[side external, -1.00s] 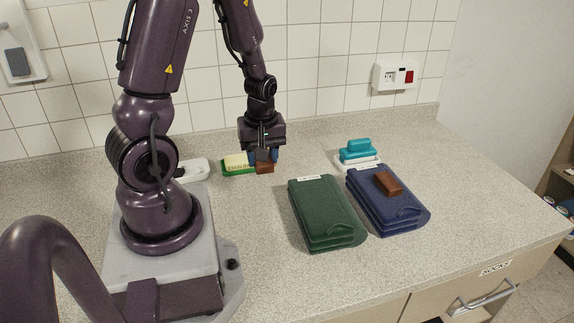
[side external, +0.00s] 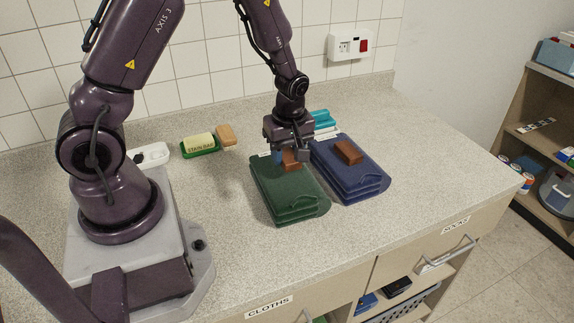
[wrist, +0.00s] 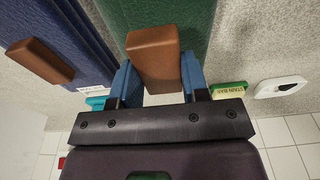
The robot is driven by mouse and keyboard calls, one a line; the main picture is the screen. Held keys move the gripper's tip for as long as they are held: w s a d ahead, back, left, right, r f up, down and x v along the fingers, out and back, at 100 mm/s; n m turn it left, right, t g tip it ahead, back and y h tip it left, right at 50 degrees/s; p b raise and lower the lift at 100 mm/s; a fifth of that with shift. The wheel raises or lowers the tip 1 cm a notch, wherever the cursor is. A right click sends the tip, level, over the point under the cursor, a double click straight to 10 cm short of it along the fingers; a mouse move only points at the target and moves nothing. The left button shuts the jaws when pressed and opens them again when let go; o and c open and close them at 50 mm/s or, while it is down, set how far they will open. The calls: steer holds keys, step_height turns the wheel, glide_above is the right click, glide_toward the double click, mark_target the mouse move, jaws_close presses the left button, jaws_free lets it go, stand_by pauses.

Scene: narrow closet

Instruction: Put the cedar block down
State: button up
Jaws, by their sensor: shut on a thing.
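My gripper (side external: 290,155) is shut on a reddish-brown cedar block (side external: 291,161) over the far end of the green cloth stack (side external: 288,191). In the wrist view the block (wrist: 153,58) sits between the two blue fingers with the green stack (wrist: 119,15) beneath it. I cannot tell whether the block touches the cloth. A similar brown block (side external: 348,152) lies on the navy cloth stack (side external: 358,181) just to the right.
A teal brush (side external: 322,119) stands behind the stacks. A stain bar (side external: 199,144) in a green dish and a pale tan block (side external: 226,136) lie at the back left. The counter's front right (side external: 425,165) is clear. A socket box (side external: 349,46) is on the wall.

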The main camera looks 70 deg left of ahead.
mark_target(287, 164)
steer(key=shift+f, duration=1.8)
steer(key=shift+f, duration=0.15)
steer(key=o, duration=0.9)
